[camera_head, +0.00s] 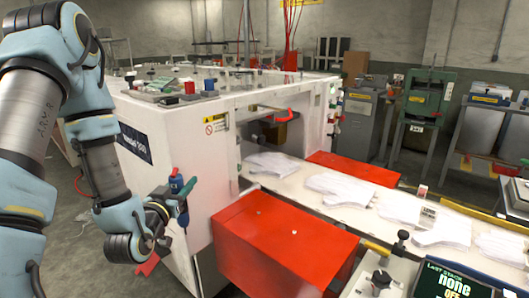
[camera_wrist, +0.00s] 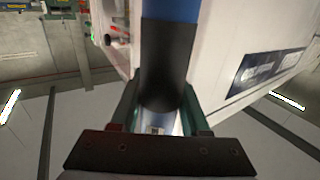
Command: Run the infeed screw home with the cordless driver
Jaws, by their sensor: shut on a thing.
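My gripper (camera_head: 178,198) hangs at the end of my arm in front of the white machine, left of the red guard. In the wrist view my gripper (camera_wrist: 159,95) is shut on a blue and black cylinder, which appears to be the cordless driver (camera_wrist: 168,50). The driver (camera_head: 176,182) shows in the head view as a small blue part above my jaws. Its far end and bit are not clear. I cannot pick out the infeed screw for certain; small fittings (camera_head: 258,211) show on top of the near red guard (camera_head: 275,245).
The white machine (camera_head: 180,135) stands close behind my gripper. A conveyor (camera_head: 330,215) carrying several white gloves (camera_head: 372,200) runs to the right between two red guards. A display (camera_head: 447,281) is at the lower right. Grey floor (camera_head: 70,235) is open at left.

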